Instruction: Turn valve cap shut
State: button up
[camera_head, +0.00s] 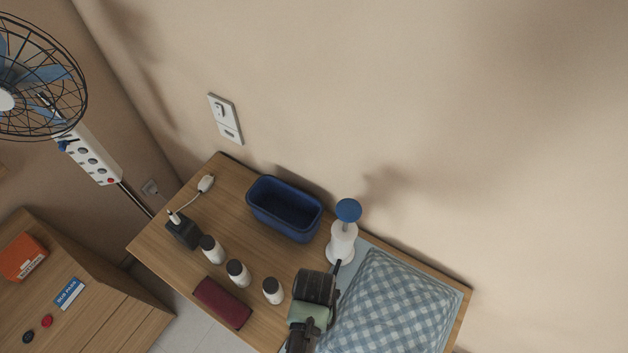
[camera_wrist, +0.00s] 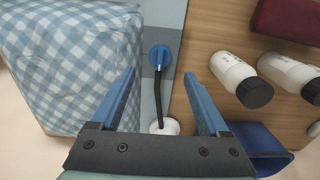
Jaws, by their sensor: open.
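A dark hose or bar (camera_wrist: 158,95) runs from the cap toward a white round base (camera_wrist: 165,127). My gripper (camera_wrist: 159,77) is open; its two blue fingers stand either side of the hose, with the cap just beyond the fingertips. I see nothing held.
A white pump-like object with a blue top (camera_head: 348,209) stands behind my gripper. The wall is close behind.

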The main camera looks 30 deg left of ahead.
notch_tip(320, 180, up, 6)
dwell(0.4)
dwell(0.4)
